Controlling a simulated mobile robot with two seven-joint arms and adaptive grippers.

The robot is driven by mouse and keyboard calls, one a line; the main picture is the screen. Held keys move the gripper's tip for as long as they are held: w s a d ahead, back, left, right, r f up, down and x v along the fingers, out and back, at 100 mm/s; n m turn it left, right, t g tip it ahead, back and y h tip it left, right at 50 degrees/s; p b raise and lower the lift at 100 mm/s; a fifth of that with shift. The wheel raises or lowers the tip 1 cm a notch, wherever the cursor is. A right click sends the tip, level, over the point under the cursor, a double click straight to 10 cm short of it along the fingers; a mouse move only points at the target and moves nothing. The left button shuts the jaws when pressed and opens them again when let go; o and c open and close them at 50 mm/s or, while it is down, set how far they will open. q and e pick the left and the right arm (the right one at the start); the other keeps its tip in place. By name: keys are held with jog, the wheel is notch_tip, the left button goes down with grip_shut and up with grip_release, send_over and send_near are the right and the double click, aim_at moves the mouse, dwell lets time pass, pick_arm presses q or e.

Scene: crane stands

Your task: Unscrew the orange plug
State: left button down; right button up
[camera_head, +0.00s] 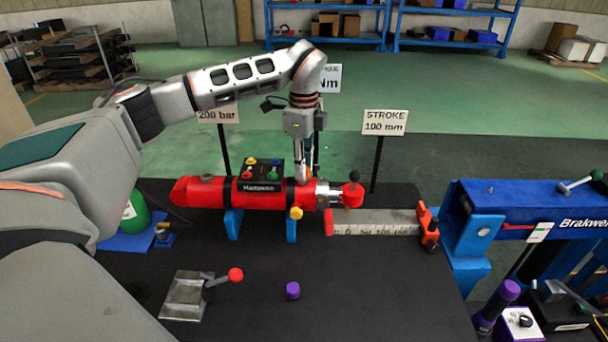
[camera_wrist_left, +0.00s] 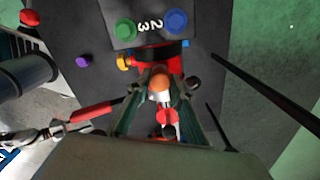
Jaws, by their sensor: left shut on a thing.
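The red cylinder (camera_head: 205,190) lies across blue supports on the black bench in the head view. The orange plug (camera_wrist_left: 160,83) shows in the left wrist view between my left fingers, at the cylinder's rod end. My left gripper (camera_head: 303,178) comes down from above onto that end in the head view, and its fingers hide the plug there. In the left wrist view the left gripper (camera_wrist_left: 162,76) is shut on the plug, with one finger on each side. The plug's thread is hidden. My right gripper is in neither view.
A black valve block with coloured knobs (camera_head: 260,175) sits on the cylinder, and a yellow knob (camera_head: 296,212) is on its side. A purple cap (camera_head: 293,290) and a red-ball lever (camera_head: 235,274) are in front. A sign post (camera_head: 377,165) stands behind, right.

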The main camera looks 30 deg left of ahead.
pick_arm(q)
jog(key=shift+w+r, duration=0.1)
jog(key=shift+r, duration=0.05)
jog(key=n, duration=0.3)
jog(key=shift+b, duration=0.35)
jog(key=shift+n, duration=1.1)
jog(key=c, duration=1.7)
grip_release()
jog(key=shift+c, duration=0.9)
